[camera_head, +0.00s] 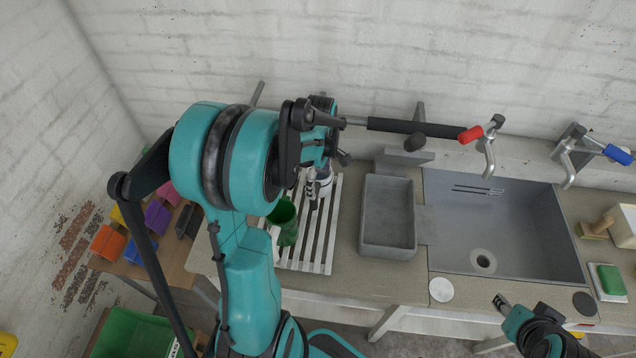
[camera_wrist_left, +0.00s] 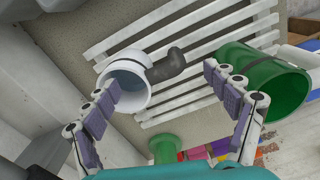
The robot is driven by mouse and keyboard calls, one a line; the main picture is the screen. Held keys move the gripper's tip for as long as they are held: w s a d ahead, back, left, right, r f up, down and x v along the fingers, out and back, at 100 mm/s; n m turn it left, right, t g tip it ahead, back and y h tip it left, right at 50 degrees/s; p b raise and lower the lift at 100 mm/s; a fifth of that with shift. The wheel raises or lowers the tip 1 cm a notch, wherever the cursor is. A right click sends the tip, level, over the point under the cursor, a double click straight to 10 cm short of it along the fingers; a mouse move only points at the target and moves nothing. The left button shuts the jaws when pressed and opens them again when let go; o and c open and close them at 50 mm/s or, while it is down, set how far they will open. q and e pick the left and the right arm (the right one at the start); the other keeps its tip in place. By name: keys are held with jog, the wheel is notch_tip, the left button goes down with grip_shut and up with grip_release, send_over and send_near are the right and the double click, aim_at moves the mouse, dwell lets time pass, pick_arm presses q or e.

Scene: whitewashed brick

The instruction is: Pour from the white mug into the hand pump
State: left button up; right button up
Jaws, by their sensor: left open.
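The white mug (camera_wrist_left: 130,92), with a blue-grey inside and a dark handle, rests on the white slatted rack (camera_wrist_left: 205,60) in the left wrist view. My left gripper (camera_wrist_left: 165,82) is open, its two fingers apart, with the mug nearer the left finger and nothing gripped. In the head view the left gripper (camera_head: 314,192) is over the rack, and my arm hides much of it. A long black-gripped lever (camera_head: 415,127) behind the stone basin may belong to the hand pump; its body is largely hidden. My right gripper (camera_head: 505,304) is low in front of the sink.
A green cup (camera_head: 286,220) stands on the rack close to the left gripper. A grey stone basin (camera_head: 388,246) and a sink (camera_head: 505,262) lie to the right. A red-handled tap (camera_head: 487,152) overhangs the sink. Coloured bins (camera_head: 157,217) stand at the left.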

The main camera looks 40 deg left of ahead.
aim_at(317, 188)
pick_arm(q)
jog(key=f, duration=0.4)
jog(key=f+b, duration=0.1)
jog(key=f, duration=0.1)
jog(key=shift+s+a, duration=0.2)
jog(key=shift+a, duration=0.1)
jog(key=c, duration=1.6)
jog(key=shift+r, duration=0.1)
